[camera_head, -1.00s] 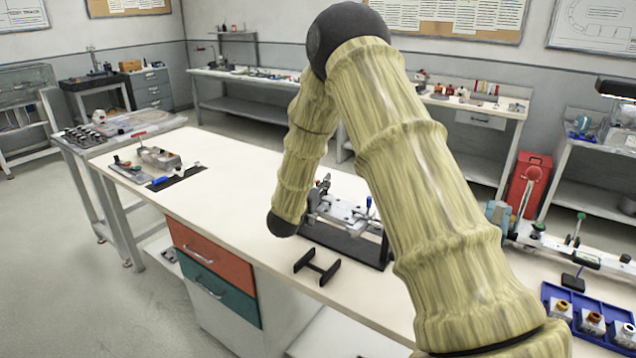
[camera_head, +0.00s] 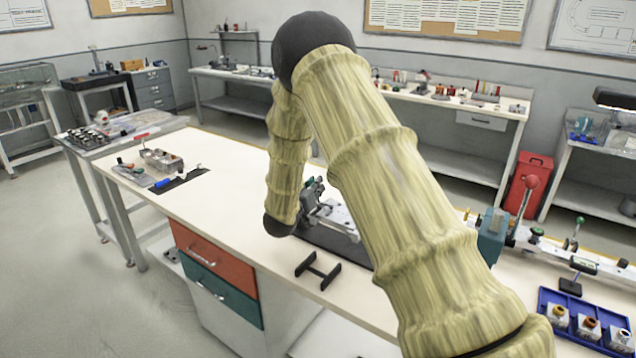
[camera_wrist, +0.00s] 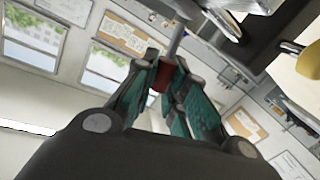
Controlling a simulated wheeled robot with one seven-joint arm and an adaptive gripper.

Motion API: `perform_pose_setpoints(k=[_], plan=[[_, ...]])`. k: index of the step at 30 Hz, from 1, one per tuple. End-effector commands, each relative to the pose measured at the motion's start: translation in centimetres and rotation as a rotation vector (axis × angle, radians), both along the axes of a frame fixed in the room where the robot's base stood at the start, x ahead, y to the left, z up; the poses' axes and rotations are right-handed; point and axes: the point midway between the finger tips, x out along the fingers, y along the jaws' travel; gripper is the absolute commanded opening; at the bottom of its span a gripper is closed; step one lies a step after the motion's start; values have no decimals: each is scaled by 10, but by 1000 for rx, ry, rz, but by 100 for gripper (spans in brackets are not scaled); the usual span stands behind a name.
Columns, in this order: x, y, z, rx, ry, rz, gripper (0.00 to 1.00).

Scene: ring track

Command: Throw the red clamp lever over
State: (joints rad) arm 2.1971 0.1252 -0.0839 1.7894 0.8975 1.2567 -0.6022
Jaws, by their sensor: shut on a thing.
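In the wrist view my gripper (camera_wrist: 168,72) has its teal-padded fingers closed around a small red piece, the red clamp lever's grip (camera_wrist: 160,79). A grey rod runs up from between the fingertips. In the head view the red lever cannot be made out, and my arm covers much of the spot. A grey metal fixture (camera_head: 336,214) shows partly between my arm links, over a dark base plate on the bench.
A black H-shaped stand (camera_head: 317,268) is on the bench (camera_head: 235,170) in front of the fixture. The bench's left-middle is clear.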

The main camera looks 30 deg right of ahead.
Motion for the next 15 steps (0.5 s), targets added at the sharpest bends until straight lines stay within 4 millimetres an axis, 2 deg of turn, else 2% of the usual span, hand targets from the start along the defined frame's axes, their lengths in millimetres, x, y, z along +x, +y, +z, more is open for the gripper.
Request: perform_pose_setpoints(k=[4, 15], plan=[[8, 4, 2, -56, 128, 3, 0], [22, 10, -10, -179, 427, 3, 0]])
